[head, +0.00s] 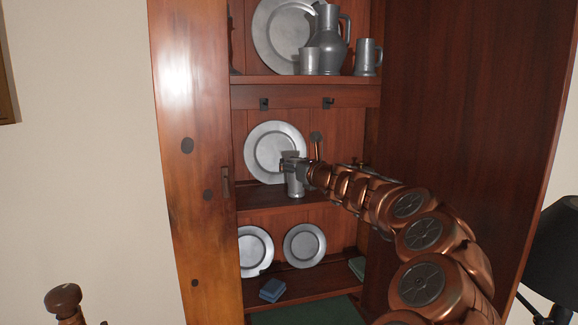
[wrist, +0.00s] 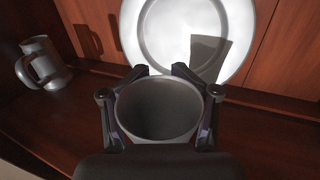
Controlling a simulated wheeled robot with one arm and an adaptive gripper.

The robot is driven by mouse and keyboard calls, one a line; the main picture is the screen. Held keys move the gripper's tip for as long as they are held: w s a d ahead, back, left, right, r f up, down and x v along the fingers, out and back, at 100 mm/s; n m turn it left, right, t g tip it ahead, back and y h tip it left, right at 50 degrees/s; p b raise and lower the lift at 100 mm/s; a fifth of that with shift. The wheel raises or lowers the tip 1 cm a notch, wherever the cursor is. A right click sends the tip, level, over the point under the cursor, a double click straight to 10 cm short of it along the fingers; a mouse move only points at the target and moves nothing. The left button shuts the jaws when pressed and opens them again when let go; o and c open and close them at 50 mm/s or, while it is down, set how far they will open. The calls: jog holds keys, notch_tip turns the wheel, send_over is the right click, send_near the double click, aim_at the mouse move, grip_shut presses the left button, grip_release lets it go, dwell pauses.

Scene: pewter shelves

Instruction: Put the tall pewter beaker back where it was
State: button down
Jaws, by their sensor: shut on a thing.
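The tall pewter beaker (head: 295,186) is upright at the middle shelf of the cupboard, in front of a large pewter plate (head: 262,151). My gripper (head: 294,163) is shut on it near its upper part. In the wrist view, the beaker (wrist: 158,112) shows its open, empty-looking mouth between the two fingers of my gripper (wrist: 160,72). The plate (wrist: 165,35) leans on the back panel beyond it, with a dark shadow on its right part. The beaker's base is hidden in the wrist view, and I cannot tell whether it touches the shelf.
A pewter tankard (wrist: 42,64) stands left on the shelf. The upper shelf holds a jug (head: 328,45), a cup (head: 309,61), a mug (head: 367,57) and a plate (head: 275,38). Two plates and blue items (head: 272,290) are below. The cupboard's left upright (head: 190,170) borders the opening.

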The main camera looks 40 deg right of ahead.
jog(key=shift+c, duration=1.3)
grip_release()
jog(key=shift+f, duration=0.1)
jog(key=shift+s+r, duration=0.15)
jog(key=shift+r, duration=0.05)
jog(key=s+a, duration=0.1)
jog(key=s, duration=1)
jog(key=shift+s+a, duration=0.25)
jog(key=shift+s, duration=0.1)
jog(key=shift+f, duration=0.1)
